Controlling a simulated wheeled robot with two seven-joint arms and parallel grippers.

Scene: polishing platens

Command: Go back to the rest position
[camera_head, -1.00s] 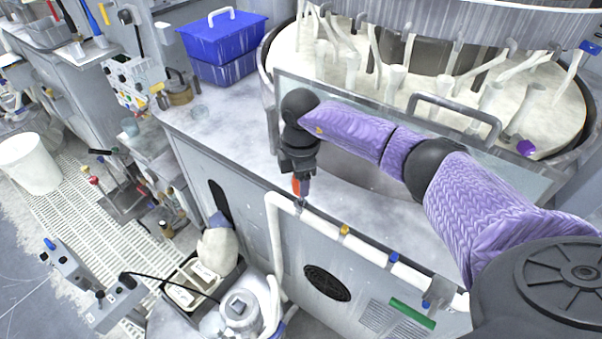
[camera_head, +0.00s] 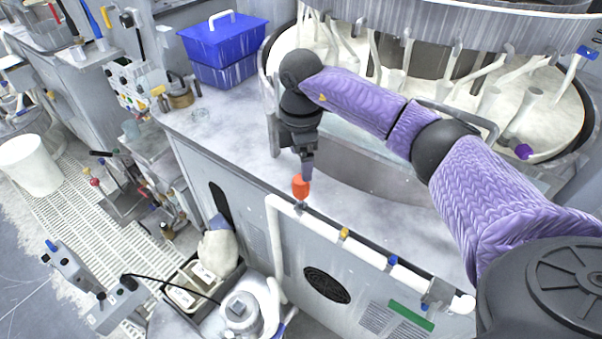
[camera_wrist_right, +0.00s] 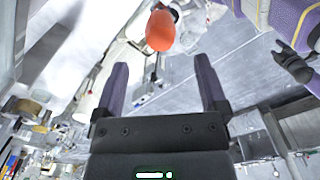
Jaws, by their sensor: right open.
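My right gripper (camera_head: 307,168) points down over the front edge of the machine counter, in the middle of the head view. It also shows in the right wrist view (camera_wrist_right: 161,62), where its two purple fingers are spread with nothing between them. An orange-red knob (camera_head: 301,187) stands by the white pipe just below the fingertips. In the right wrist view the knob (camera_wrist_right: 160,30) lies beyond the fingertips, apart from them. My right arm reaches in from the right, bent at the elbow.
The white pipe (camera_head: 320,227) with small coloured fittings runs along the cabinet's front edge. The round basin (camera_head: 545,130) with upright posts lies behind my arm. A blue lidded box (camera_head: 222,45) stands on the counter. The counter left of my gripper is mostly clear.

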